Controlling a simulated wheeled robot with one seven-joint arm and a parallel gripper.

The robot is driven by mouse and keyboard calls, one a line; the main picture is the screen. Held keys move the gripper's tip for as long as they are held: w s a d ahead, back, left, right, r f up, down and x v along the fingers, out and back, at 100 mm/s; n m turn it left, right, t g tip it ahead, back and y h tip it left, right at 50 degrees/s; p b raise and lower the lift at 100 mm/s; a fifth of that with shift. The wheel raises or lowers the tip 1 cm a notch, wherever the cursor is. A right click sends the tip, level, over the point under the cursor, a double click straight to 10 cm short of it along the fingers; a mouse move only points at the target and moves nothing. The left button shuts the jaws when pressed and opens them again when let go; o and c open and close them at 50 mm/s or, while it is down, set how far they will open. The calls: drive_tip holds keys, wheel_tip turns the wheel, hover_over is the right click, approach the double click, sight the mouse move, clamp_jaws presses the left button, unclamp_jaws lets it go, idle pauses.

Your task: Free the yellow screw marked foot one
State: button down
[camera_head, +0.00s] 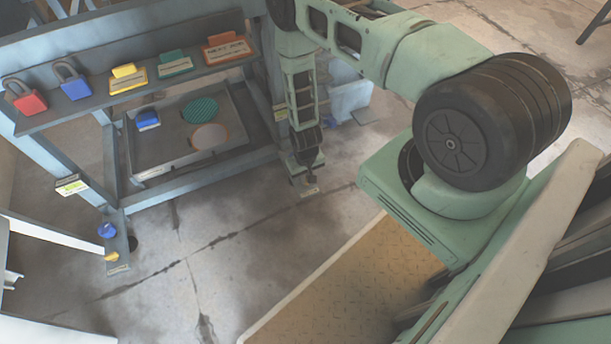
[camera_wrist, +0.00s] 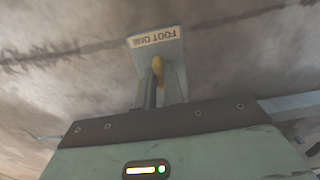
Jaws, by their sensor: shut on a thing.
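In the wrist view, a grey foot plate (camera_wrist: 148,62) carries a white label reading "FOOT ONE", upside down in the picture. The yellow screw (camera_wrist: 158,66) stands on this plate, below the label. My gripper (camera_wrist: 154,82) reaches down to it and is shut on the yellow screw; the fingers hide part of it. In the head view, my gripper (camera_head: 308,178) points down at the labelled foot plate (camera_head: 310,191), low by the floor beside the right end of the press frame. The screw itself is mostly hidden there.
The blue-grey press frame (camera_head: 210,166) stands at left, with padlocks and coloured tags on its upper shelf (camera_head: 60,115). A tray below holds a blue block (camera_head: 147,120) and two discs. Another foot has a yellow screw (camera_head: 111,257) and blue knob (camera_head: 107,230). Open floor lies between.

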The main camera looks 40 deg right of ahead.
drive_tip(key=c, duration=1.5)
unclamp_jaws()
drive_tip(key=shift+r, duration=0.1)
wheel_tip(320, 180, up, 17)
drive_tip(key=p, duration=0.6)
